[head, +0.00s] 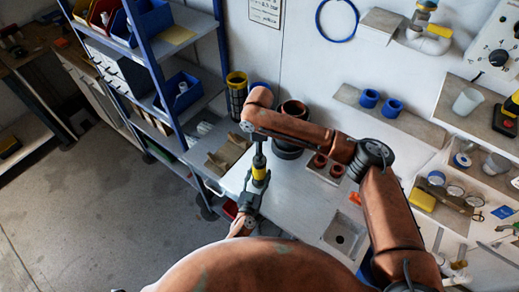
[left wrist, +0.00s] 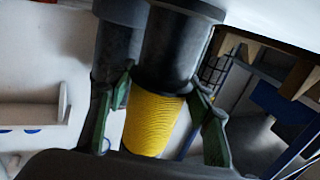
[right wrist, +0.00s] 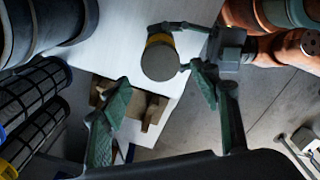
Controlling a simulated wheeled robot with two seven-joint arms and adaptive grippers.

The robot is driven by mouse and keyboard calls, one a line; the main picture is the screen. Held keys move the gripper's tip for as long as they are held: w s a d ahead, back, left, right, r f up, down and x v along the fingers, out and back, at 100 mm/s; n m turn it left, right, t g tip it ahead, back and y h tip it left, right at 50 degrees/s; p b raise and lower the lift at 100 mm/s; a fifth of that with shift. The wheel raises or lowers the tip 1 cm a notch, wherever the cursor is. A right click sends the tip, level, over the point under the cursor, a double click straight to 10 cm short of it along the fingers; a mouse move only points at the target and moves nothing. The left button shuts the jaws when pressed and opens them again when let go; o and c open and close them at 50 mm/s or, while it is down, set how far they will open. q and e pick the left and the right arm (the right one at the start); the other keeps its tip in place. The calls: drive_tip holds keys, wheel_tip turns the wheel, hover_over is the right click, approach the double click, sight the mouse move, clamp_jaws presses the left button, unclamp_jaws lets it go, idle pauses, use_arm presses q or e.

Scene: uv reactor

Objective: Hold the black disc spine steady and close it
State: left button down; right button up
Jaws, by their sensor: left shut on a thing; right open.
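The black disc spine shows as a dark cylinder with a yellow band (left wrist: 157,122) in the left wrist view; in the head view its yellow part (head: 260,174) is near the left end of the worktop. My left gripper (head: 250,198) is shut around the yellow band, one green-padded finger on each side. My right gripper (head: 260,157) is above the spine, pointing down. In the right wrist view its green fingers (right wrist: 157,105) are open and empty, with the spine's round grey end (right wrist: 160,62) ahead, apart from them. Whether the spine is closed cannot be told.
A mesh cartridge (head: 236,95) and a black vessel (head: 293,113) stand at the back of the worktop. A brown wooden cradle (head: 226,157) lies beside the blue-framed shelf (head: 158,75).

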drive_tip(key=shift+r+n, duration=0.5)
drive_tip(key=shift+n, duration=0.5)
drive_tip(key=shift+f, duration=0.1)
drive_tip(key=shift+f, duration=3.9)
drive_tip(key=c, duration=1.2)
drive_tip(key=o, duration=1.3)
drive_tip(key=shift+o, duration=0.2)
wheel_tip(320, 180, up, 12)
